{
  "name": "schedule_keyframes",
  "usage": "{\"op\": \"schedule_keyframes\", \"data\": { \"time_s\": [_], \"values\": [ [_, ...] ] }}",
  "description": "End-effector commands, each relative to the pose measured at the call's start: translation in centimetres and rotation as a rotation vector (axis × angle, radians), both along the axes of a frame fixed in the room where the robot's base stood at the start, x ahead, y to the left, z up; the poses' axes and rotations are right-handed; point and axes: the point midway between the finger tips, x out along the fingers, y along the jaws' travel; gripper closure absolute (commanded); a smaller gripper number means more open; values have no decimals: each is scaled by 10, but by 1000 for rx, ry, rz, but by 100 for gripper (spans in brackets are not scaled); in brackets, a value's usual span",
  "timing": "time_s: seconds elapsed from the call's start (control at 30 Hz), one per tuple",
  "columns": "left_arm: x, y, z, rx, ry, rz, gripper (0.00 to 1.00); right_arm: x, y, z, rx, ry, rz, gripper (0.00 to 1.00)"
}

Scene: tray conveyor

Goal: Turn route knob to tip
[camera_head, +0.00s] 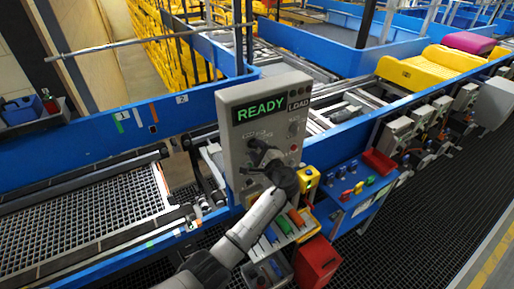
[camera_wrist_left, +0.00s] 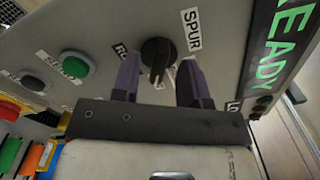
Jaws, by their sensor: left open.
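The route knob (camera_wrist_left: 157,52) is a black round dial with a bar grip, on a grey control panel (camera_head: 234,161). In the left wrist view its bar points down in the picture. A SPUR label (camera_wrist_left: 192,29) sits at its upper right; other labels beside it are partly hidden by the fingers. My left gripper (camera_head: 262,150) is in front of the panel in the head view and covers the knob area. In the wrist view its open fingers (camera_wrist_left: 160,75) lie to either side of the knob, with no visible contact. My right gripper is not in view.
The panel's lit display (camera_head: 261,110) reads READY, with LOAD beside it. A green SEND button (camera_wrist_left: 75,64) is near the knob. A mesh conveyor (camera_head: 85,220) lies left. A blue stand (camera_head: 352,205) with small coloured items and a red bin (camera_head: 317,263) are at lower right.

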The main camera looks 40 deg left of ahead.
Motion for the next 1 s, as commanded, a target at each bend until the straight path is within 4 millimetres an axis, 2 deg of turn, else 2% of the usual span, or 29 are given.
{"op": "schedule_keyframes", "data": {
  "time_s": [0.4, 0.83, 1.0],
  "values": [
    [2, 5, 0, -1, 0, 0, 60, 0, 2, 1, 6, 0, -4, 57],
    [2, 5, 0, -1, 0, 0, 100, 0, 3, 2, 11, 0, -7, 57],
    [2, 5, -1, -1, -1, 0, 100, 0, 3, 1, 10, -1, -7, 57]
  ]
}}
